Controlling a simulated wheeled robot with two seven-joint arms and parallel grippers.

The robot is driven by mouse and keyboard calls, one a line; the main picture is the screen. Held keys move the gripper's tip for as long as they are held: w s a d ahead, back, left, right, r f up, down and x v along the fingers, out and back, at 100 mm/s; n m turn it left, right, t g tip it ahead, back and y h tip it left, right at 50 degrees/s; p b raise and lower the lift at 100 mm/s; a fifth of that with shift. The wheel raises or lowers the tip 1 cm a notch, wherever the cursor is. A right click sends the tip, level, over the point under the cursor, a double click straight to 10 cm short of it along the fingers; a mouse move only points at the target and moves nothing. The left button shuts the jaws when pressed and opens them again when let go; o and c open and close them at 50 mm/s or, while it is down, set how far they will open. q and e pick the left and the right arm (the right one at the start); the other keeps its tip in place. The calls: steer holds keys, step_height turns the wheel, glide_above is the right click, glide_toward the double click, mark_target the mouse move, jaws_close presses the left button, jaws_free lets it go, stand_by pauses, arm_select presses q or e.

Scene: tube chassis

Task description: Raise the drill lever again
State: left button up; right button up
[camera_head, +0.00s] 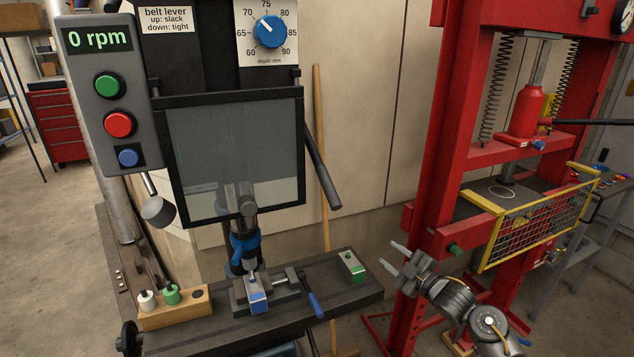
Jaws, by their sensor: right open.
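The drill press has a grey panel (112,90) reading 0 rpm. A long black lever (322,160), which I take for the drill lever, slopes down and right from the press's right side, its end low and free. My right gripper (393,255) is open and empty. It is apart from the lever, below and right of its end, with its fingers pointing up and left. My left gripper is not in view.
A clear guard (235,150) hangs before the spindle. A vise (265,290) on the drill table (200,330) holds a block. A green-marked block (351,265) sits at the table's right. A wooden holder (175,312) stands left. A red press (450,130) stands right.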

mark_target(323, 181)
step_height(323, 181, up, 12)
steer(key=a+f+n+y, duration=0.1)
steer(key=a+n+y, duration=0.1)
steer(key=n+y, duration=0.15)
steer(key=s+a+r+n+g+y+p, duration=0.1)
steer(key=s+a+r+n+g+y, duration=0.3)
steer(key=s+r+n, duration=0.45)
steer(key=s+a+r+n+g+y, duration=0.35)
steer(key=s+a+r+n, duration=0.35)
steer(key=n, duration=0.3)
steer(key=shift+h, duration=0.4)
steer(key=p+x, duration=0.1)
steer(key=x, duration=0.2)
steer(key=p+x, duration=0.1)
steer(key=x, duration=0.1)
steer(key=p+x, duration=0.1)
steer(key=x, duration=0.2)
steer(key=shift+w+a+r, duration=0.2)
steer(key=shift+r, duration=0.25)
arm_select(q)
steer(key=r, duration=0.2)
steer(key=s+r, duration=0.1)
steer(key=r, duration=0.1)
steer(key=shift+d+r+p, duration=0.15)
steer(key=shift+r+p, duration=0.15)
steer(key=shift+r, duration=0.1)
arm_select(e)
steer(key=shift+w+a, duration=0.15)
steer(key=shift+a, duration=0.3)
jaws_close()
